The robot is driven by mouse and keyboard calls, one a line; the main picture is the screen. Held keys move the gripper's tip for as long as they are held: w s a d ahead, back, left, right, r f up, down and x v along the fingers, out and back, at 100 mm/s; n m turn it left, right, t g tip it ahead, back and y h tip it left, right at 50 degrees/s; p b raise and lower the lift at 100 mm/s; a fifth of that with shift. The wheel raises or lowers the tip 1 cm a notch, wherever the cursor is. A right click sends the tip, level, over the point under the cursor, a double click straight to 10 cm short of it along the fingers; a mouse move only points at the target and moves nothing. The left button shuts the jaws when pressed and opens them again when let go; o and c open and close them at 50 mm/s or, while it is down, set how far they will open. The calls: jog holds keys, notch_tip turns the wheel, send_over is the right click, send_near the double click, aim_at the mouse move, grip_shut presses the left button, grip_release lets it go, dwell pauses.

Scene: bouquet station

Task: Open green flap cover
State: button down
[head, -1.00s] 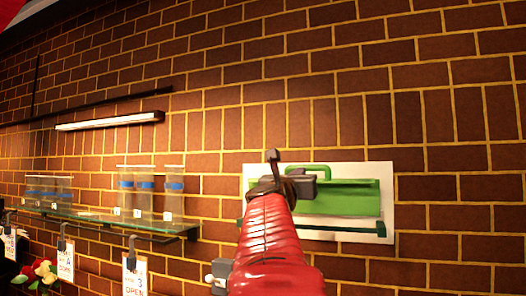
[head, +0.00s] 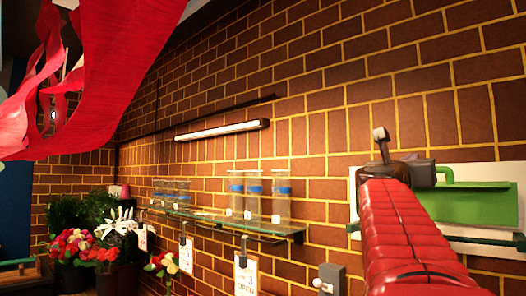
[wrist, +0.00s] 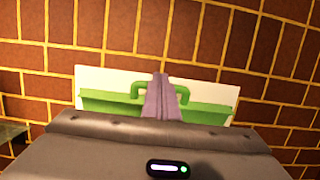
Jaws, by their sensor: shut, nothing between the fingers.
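The green flap cover (head: 470,205) is on a white wall plate at the right of the head view, partly hidden behind my red arm. It also shows in the wrist view (wrist: 205,112), where its green loop handle (wrist: 137,92) rises from the top edge. My gripper (wrist: 162,98) is shut and empty. In the wrist view its fingers overlap the middle of the handle; I cannot tell if they touch it. In the head view my gripper (head: 381,145) is at the cover's left side. I cannot tell whether the flap is open.
A glass shelf (head: 220,223) with several clear cylinders (head: 281,196) sticks out from the brick wall to the left. Hanging signs (head: 245,273) and a small grey box (head: 331,280) are below it. Flowers (head: 75,245) stand at far left; red ribbons (head: 60,90) hang at upper left.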

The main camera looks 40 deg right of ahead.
jog(key=shift+s+a+r, duration=0.1)
jog(key=shift+a+r, duration=0.35)
jog(key=shift+r, duration=0.4)
jog(key=shift+a+r, duration=0.4)
jog(key=shift+r, duration=0.4)
jog(key=c, duration=2.5)
grip_release()
jog(key=shift+o, duration=0.7)
jog(key=o, duration=0.4)
jog(key=shift+n+t+y, duration=0.4)
jog(key=shift+n+t, duration=0.2)
jog(key=shift+t, duration=0.3)
jog(key=w, duration=0.2)
jog(key=w+f, duration=0.1)
jog(key=w, duration=0.3)
jog(key=shift+w+a+f, duration=0.2)
jog(key=shift+a+f, duration=0.05)
jog(key=shift+f, duration=0.15)
notch_tip(320, 180, down, 3)
jog(key=w+n+g, duration=0.3)
jog(key=n+g, duration=0.1)
jog(key=n, duration=0.2)
jog(key=s+n+g, duration=0.1)
jog(key=s+n, duration=0.1)
jog(key=s+f+n+g+y, duration=0.1)
jog(key=s+n+g, duration=0.1)
jog(key=s+a+n+g+y, duration=0.1)
jog(key=s+n+g, duration=0.1)
jog(key=shift+s+f, duration=0.2)
